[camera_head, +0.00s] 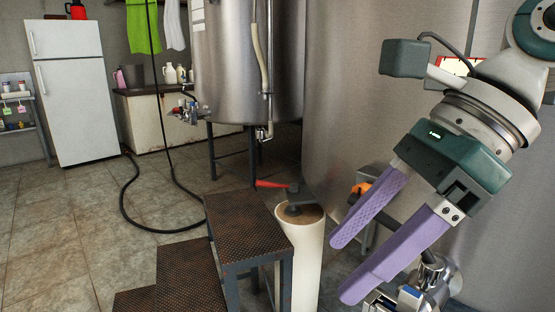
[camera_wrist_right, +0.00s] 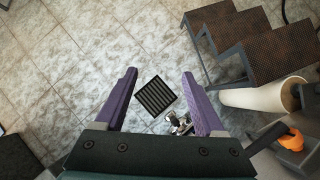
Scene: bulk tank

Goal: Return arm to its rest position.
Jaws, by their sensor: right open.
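My right gripper (camera_head: 342,270) comes in from the right in the head view, with two purple fingers spread apart and nothing between them. It points down and to the left, in front of the large steel tank (camera_head: 350,90). In the right wrist view the same open fingers (camera_wrist_right: 165,98) frame the tiled floor and a dark floor grate (camera_wrist_right: 155,96). A metal valve fitting (camera_wrist_right: 178,122) shows near the right finger. In the head view, metal fittings (camera_head: 430,275) show just below the gripper. My left gripper is not in view.
Dark metal steps (camera_head: 245,225) stand left of the gripper, beside a pale cylinder (camera_head: 302,250) with a red-handled fitting (camera_head: 272,184) near its top. An orange part (camera_head: 361,188) is behind the fingers. A smaller tank, a fridge (camera_head: 72,90) and a black hose (camera_head: 130,205) are farther back.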

